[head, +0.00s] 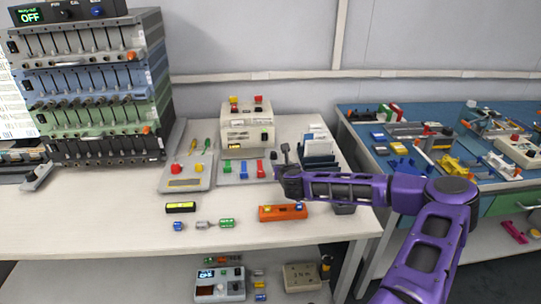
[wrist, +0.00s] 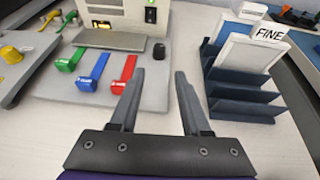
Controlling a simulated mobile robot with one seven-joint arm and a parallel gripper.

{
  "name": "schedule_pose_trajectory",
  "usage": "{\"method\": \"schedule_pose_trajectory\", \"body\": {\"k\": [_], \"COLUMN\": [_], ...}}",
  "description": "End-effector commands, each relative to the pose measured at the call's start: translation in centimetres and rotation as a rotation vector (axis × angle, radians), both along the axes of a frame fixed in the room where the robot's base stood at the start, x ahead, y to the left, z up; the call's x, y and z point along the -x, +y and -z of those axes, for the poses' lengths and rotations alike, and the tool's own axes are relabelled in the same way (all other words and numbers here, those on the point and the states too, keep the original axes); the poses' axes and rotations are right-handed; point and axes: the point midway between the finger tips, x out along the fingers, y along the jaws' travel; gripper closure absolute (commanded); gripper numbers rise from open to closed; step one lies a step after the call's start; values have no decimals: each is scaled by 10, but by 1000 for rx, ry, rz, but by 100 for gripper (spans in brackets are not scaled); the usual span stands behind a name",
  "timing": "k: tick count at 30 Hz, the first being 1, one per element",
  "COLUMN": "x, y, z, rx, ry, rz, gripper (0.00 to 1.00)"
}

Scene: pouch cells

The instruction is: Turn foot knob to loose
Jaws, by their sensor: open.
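A small black knob (wrist: 158,52) stands on the light base plate (wrist: 150,95) at the front right of a beige instrument (wrist: 122,12) in the wrist view. I take it for the foot knob. I cannot read any marking on it. My gripper (wrist: 158,75) is open and empty. Its two grey fingers point toward the knob, which shows just beyond and between the fingertips, apart from them. In the head view my gripper (head: 284,158) is beside the right side of the instrument (head: 247,128), and I cannot make out the knob there.
Left of the knob are a green lever (wrist: 68,58), a blue lever (wrist: 93,72) and a red lever (wrist: 124,75). A dark rack (wrist: 238,108) with cards, one marked FINE, stands close on the right. An orange tray (head: 270,214) lies nearer the table's front.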

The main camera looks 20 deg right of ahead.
Motion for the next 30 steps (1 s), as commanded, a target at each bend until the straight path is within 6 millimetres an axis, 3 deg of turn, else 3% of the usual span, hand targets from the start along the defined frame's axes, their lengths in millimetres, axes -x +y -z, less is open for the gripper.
{"method": "schedule_pose_trajectory", "body": {"k": [18, 30], "x": [-99, -139], "y": [-22, -32], "z": [44, 60], "rx": [3, 3], "ry": [2, 2], "rz": [-2, -2], "gripper": [53, 53]}}
